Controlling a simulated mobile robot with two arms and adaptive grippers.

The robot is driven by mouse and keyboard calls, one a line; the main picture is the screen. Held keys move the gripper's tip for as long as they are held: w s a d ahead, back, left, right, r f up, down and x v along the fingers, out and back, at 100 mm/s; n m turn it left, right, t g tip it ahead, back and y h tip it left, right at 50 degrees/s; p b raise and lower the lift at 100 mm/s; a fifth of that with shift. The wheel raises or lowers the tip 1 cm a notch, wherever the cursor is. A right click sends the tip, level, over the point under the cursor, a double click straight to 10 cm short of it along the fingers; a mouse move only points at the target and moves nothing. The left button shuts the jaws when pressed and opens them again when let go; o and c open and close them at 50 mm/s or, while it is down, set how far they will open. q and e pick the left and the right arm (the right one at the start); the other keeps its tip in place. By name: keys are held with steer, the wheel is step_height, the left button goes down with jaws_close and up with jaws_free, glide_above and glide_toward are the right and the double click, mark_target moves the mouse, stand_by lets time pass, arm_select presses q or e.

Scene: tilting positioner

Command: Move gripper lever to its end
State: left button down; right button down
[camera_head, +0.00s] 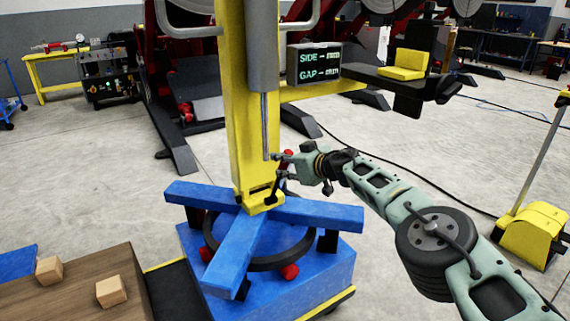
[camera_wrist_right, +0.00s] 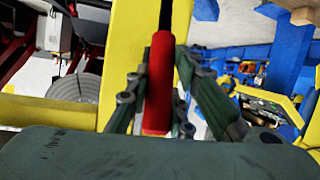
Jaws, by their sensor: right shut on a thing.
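The lever's red handle (camera_wrist_right: 158,85) stands near upright between the two fingers of my right gripper (camera_wrist_right: 157,98) in the right wrist view. In the head view my right gripper (camera_head: 281,166) comes in from the right, at the lower part of the yellow column (camera_head: 237,110) on the tilting positioner. A dark thin lever-like part (camera_head: 275,189) shows just below the gripper. My left gripper is out of view.
A display (camera_head: 314,64) reading SIDE and GAP hangs beside the column. A blue cross-shaped base (camera_head: 238,255) spreads out below. Wooden blocks (camera_head: 49,270) lie on a bench at lower left. A yellow floor unit (camera_head: 533,236) stands at right; a cable crosses the floor.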

steer(key=shift+d, duration=0.1)
steer(key=c, duration=1.5)
jaws_free()
steer(key=shift+c, duration=0.2)
steer(key=shift+s+d+r, duration=0.2)
steer(key=shift+d, duration=0.1)
steer(key=v, duration=1.1)
steer(key=shift+s, duration=0.1)
